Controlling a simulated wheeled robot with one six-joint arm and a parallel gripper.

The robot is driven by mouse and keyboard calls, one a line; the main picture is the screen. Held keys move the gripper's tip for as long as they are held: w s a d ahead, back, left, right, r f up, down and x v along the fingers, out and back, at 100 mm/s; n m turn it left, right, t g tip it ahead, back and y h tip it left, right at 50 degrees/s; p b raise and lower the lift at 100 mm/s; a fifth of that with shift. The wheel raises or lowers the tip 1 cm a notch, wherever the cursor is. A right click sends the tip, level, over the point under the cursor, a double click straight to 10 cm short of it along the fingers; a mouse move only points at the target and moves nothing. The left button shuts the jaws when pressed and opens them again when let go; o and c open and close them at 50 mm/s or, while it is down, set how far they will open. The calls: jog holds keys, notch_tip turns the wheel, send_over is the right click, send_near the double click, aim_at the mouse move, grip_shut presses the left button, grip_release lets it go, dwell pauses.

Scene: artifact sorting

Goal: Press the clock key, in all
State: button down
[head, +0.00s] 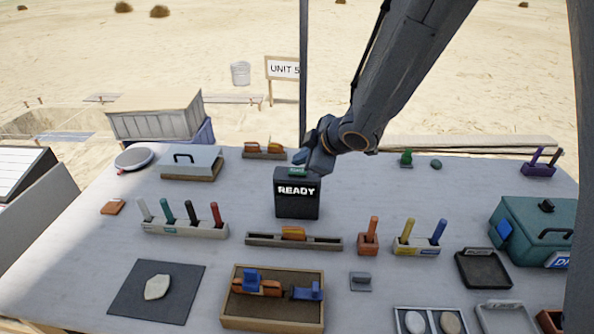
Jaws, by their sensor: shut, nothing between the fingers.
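A black box (297,205) with the lit word READY on its front stands upright near the middle of the table. A small green key (297,171) with tiny lettering is on its top; I take this for the clock key. My gripper (302,160) is shut and empty, at the top of the box just above the green key. I cannot tell whether the fingertips touch the key. My arm comes down from the upper right and hides none of the box's front.
A long grey tray (262,241) lies in front of the box. A rack with several coloured sticks (185,228) is to the left, and a teal case (535,230) to the right. A thin dark pole (303,70) rises behind the box. Bare tabletop lies on both sides of the box.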

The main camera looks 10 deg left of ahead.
aim_at(301, 173)
jog(key=shift+f, duration=0.15)
jog(key=shift+f+b, duration=0.3)
jog(key=shift+f+b, duration=0.3)
jog(key=shift+f, duration=0.05)
dwell(0.7)
jog(key=shift+r, duration=0.1)
dwell(0.3)
jog(key=shift+r+p, duration=0.7)
jog(key=shift+p, duration=0.25)
jog(key=shift+r, duration=0.1)
notch_tip(301, 173, up, 5)
jog(key=p, duration=0.5)
jog(key=shift+p, duration=0.4)
